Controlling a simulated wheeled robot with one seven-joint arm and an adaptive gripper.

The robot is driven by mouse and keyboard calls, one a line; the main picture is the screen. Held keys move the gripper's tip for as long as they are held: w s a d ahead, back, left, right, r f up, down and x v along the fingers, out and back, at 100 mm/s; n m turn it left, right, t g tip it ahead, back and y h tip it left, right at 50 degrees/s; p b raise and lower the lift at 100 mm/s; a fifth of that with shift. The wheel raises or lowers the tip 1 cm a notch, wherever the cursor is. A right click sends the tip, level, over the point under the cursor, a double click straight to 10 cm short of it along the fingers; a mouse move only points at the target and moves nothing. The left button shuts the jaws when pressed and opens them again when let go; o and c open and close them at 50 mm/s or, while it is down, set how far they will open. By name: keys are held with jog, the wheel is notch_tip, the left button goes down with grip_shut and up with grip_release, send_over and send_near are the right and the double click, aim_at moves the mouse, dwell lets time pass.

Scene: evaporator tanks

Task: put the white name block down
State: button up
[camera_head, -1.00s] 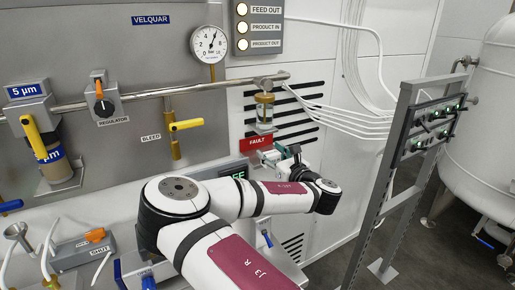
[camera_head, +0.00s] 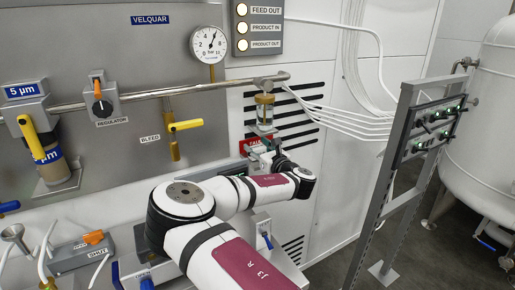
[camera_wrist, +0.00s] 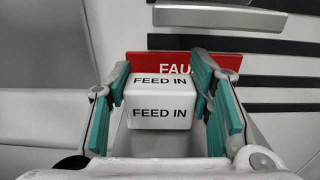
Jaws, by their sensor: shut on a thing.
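The white name block (camera_wrist: 160,105) shows in the wrist view, with "FEED IN" in black on two of its faces. My gripper (camera_wrist: 163,92) has its teal-padded fingers on both sides of the block and is shut on it. In the head view my gripper (camera_head: 262,155) is small, in front of the cabinet wall just below the sight glass, and partly hidden by my arm. The block cannot be made out clearly in the head view. What lies directly under the block is hidden in both views.
A red FAULT sign (camera_wrist: 190,63) is on the wall behind the block. A sight glass (camera_head: 265,110) hangs above my gripper from a pipe. A steel frame with a lit panel (camera_head: 432,128) stands to the right. Dark louvre slots (camera_head: 300,118) line the wall.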

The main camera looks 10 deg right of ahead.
jog(key=shift+f, duration=0.15)
jog(key=o, duration=1.1)
jog(key=shift+o, duration=0.2)
